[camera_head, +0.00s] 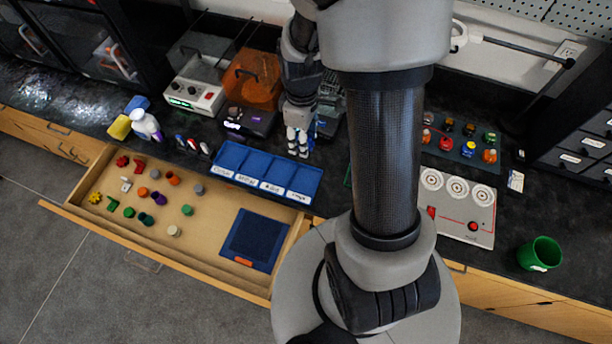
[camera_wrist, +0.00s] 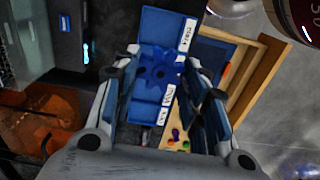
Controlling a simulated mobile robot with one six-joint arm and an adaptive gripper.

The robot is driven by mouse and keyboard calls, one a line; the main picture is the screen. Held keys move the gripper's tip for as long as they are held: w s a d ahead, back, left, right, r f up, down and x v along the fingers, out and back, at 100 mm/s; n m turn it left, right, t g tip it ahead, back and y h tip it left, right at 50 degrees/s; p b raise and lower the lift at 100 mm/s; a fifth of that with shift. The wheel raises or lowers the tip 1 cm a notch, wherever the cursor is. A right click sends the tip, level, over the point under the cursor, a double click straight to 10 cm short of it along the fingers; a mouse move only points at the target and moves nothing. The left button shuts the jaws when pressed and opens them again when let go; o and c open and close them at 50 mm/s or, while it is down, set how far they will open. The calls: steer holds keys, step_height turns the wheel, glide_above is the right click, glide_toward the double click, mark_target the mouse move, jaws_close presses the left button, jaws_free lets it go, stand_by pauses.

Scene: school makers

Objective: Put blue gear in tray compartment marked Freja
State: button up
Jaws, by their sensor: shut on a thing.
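The blue gear (camera_wrist: 158,74) is held between the two fingers of my gripper (camera_wrist: 158,85) in the wrist view, its toothed rim facing the camera. The blue tray (camera_wrist: 160,28) is behind it, its compartments in a row with white name labels along one edge; the names are too small to read surely. In the head view the tray (camera_head: 268,158) lies on the dark counter. My gripper (camera_head: 299,142) is at the tray's back right end and points down. The gear is hard to make out there.
An open wooden drawer (camera_head: 205,225) below the tray holds several small coloured parts and a dark blue mat (camera_head: 262,226). A green cup (camera_head: 540,253) is far right.

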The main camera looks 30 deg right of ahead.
mark_target(304, 181)
step_height(304, 181, down, 20)
steer(key=b, duration=0.5)
steer(key=shift+s+d+r+b, duration=0.1)
steer(key=shift+r+b, duration=0.1)
steer(key=shift+b, duration=0.2)
steer(key=shift+f, duration=0.2)
steer(key=o, duration=0.5)
steer(key=shift+r, duration=0.2)
